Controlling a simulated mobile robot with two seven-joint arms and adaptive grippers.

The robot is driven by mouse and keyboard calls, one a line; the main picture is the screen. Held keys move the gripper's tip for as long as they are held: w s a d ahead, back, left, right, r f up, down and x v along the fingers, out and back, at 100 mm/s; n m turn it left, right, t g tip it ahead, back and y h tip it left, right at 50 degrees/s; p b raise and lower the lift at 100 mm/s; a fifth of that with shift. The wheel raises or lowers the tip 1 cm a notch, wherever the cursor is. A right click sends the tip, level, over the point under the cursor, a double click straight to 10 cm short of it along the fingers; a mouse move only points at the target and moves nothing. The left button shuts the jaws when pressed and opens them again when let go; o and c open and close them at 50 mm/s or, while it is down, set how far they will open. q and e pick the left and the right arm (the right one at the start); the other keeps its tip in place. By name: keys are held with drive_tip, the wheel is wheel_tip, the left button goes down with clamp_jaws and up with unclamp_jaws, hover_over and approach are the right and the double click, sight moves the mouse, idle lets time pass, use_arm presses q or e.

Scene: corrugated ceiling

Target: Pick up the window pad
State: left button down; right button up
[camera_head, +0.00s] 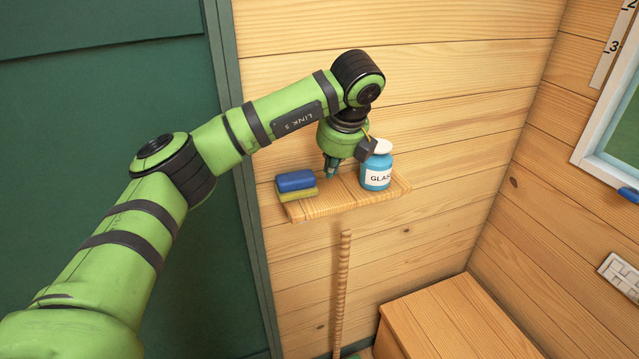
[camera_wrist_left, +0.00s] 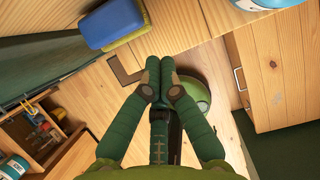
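A pad with a blue top (camera_head: 295,180) and a yellow underside lies on the left end of the small wooden shelf (camera_head: 335,203). The pad also shows at the upper left of the left wrist view (camera_wrist_left: 115,22). My left gripper (camera_head: 331,172) is over the shelf, between the pad and a blue bottle (camera_head: 377,168), apart from the pad. In the left wrist view its two green fingers (camera_wrist_left: 160,75) meet at the tips with nothing visible between them. My right gripper is in neither view.
The bottle with a white cap stands close to the right of my left wrist. A wooden box (camera_head: 445,318) is on the floor below right. A window (camera_head: 610,135) is on the right wall. A dark green panel (camera_head: 110,100) is at left.

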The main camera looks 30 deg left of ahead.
use_arm(q)
drive_tip(key=s+d+r+b, duration=0.1)
drive_tip(key=s+d+r, duration=0.2)
drive_tip(key=d+r, duration=0.2)
drive_tip(key=shift+d, duration=1.15)
drive_tip(key=shift+c, duration=2)
unclamp_jaws()
drive_tip(key=v, duration=1.2)
